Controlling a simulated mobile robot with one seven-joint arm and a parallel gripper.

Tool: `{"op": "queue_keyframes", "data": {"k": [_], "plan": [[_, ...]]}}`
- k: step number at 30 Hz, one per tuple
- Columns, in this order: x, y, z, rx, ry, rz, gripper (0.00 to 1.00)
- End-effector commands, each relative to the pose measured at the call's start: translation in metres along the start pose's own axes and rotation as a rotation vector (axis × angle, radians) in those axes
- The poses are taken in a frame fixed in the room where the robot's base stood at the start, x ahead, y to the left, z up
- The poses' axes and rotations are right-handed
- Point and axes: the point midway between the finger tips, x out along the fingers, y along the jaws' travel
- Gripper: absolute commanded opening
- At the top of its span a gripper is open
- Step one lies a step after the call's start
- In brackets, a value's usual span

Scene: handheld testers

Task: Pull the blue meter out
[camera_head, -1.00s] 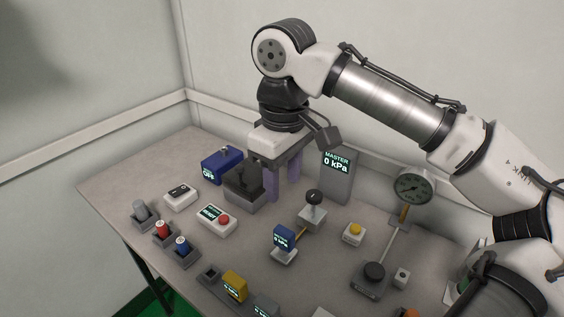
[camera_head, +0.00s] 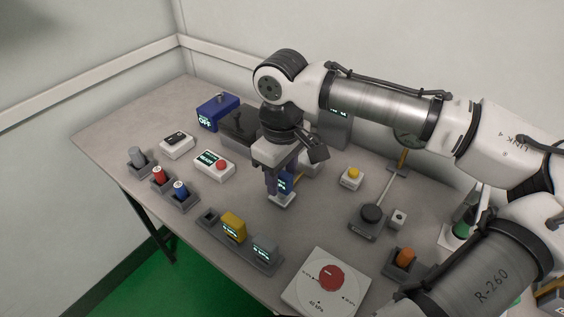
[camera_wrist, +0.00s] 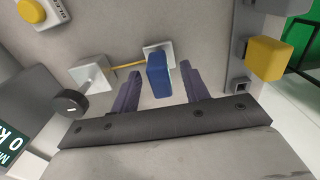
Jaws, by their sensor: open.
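The blue meter (camera_head: 285,183) sits in a small light grey stand (camera_head: 283,200) near the middle of the table, its lit display showing in the head view. In the wrist view the blue meter (camera_wrist: 160,75) rises from its white base (camera_wrist: 158,50), with a yellow link (camera_wrist: 128,65) running to a grey block. My gripper (camera_head: 276,190) is open and points down at the meter. In the wrist view my gripper's purple fingers (camera_wrist: 160,85) stand apart, one on each side of the meter. A gap shows beside the right finger; contact on the left is unclear.
A rack with a yellow meter (camera_head: 234,227) and a grey meter (camera_head: 265,249) stands in front. A black-knobbed pump block (camera_wrist: 75,102) is close by. A yellow button (camera_head: 354,173) lies to the right, and a red dial box (camera_head: 325,285) at the front edge.

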Motion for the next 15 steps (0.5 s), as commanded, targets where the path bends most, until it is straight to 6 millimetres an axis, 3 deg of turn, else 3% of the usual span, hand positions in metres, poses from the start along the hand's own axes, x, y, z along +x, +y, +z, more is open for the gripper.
{"op": "queue_keyframes", "data": {"k": [8, 15], "plan": [[0.0019, -0.0001, -0.0001, 0.000, 0.001, 0.000, 0.45], [0.0018, -0.0002, -0.0001, -0.001, 0.000, 0.000, 0.17]]}}
